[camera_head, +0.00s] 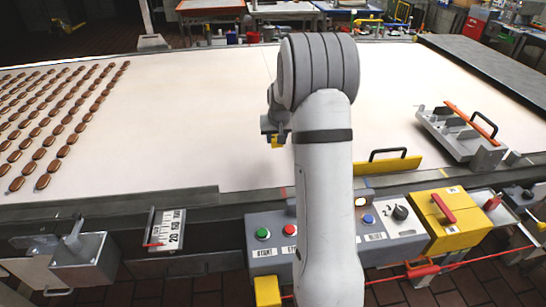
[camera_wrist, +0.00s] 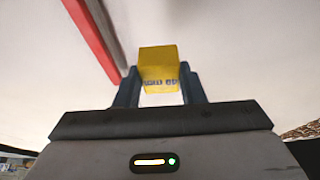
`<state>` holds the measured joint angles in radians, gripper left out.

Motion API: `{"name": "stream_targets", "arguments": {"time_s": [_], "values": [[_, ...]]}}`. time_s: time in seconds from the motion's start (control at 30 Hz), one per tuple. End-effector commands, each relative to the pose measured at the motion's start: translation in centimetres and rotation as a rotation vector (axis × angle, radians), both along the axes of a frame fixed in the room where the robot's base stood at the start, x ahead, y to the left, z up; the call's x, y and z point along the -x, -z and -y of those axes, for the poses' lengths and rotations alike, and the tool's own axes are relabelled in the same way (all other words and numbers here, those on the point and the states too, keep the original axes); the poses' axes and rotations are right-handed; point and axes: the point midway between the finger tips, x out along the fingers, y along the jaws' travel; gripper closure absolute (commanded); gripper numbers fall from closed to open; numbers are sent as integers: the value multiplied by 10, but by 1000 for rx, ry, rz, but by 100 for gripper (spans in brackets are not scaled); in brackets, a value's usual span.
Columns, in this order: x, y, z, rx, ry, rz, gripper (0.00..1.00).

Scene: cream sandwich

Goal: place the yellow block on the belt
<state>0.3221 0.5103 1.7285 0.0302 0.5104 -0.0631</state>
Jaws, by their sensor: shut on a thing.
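The yellow block (camera_wrist: 158,62) is between the two dark fingers of my gripper (camera_wrist: 159,88) in the wrist view, with printed marks on its lower face. In the head view, my gripper (camera_head: 276,132) hangs over the belt, and a small part of the yellow block (camera_head: 277,142) shows below it. My gripper is shut on the block. The wide, pale belt (camera_head: 190,110) lies beneath; I cannot tell how high the block is above it. My arm hides part of the belt and the control panel.
Rows of brown sandwich pieces (camera_head: 55,155) lie on the belt's left. A metal fixture with an orange bar (camera_head: 465,130) stands at right, near a yellow plate with a black handle (camera_head: 388,166). A control panel (camera_head: 265,262) and yellow box (camera_head: 445,222) line the front edge. The belt's middle is clear.

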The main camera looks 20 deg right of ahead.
Motion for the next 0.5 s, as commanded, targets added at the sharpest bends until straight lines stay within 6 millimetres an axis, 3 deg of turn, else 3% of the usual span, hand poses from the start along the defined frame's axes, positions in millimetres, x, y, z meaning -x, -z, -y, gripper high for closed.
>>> {"name": "stream_targets", "arguments": {"time_s": [0.1,0.5], "values": [[0,21,-1,-2,-1,-4,88],[0,65,-1,-2,-1,-5,88]]}}
